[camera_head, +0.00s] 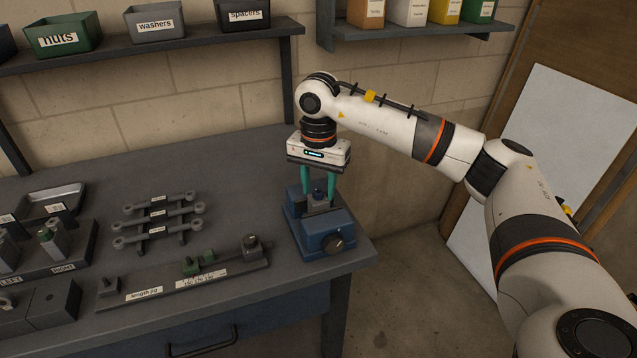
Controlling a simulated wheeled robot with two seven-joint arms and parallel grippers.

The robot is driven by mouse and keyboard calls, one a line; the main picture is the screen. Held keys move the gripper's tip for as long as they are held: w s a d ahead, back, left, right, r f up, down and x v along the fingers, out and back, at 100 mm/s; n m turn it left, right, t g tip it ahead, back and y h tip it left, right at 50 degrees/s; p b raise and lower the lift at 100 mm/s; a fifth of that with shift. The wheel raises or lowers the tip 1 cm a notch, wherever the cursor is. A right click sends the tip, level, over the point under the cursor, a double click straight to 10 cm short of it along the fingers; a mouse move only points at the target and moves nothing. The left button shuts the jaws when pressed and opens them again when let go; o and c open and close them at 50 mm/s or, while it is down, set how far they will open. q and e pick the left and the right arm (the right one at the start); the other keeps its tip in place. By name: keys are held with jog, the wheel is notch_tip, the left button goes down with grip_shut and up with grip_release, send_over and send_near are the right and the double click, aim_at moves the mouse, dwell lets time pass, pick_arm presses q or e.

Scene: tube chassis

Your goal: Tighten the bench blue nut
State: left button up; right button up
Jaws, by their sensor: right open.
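My right gripper (319,196) points straight down over the fixture. Its two green fingers are apart, one on each side of the nut. I cannot tell whether they touch it. My left gripper is not in view.
A length jig (150,294) with green blocks lies along the bench front. A rack of labelled rods (158,230) stands behind it. Left and right holders (60,257) are at the left. Bins labelled nuts (60,35), washers (155,22) and spacers (243,14) sit on the shelf above.

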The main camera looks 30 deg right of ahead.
jog(key=shift+f, duration=0.1)
grip_shut()
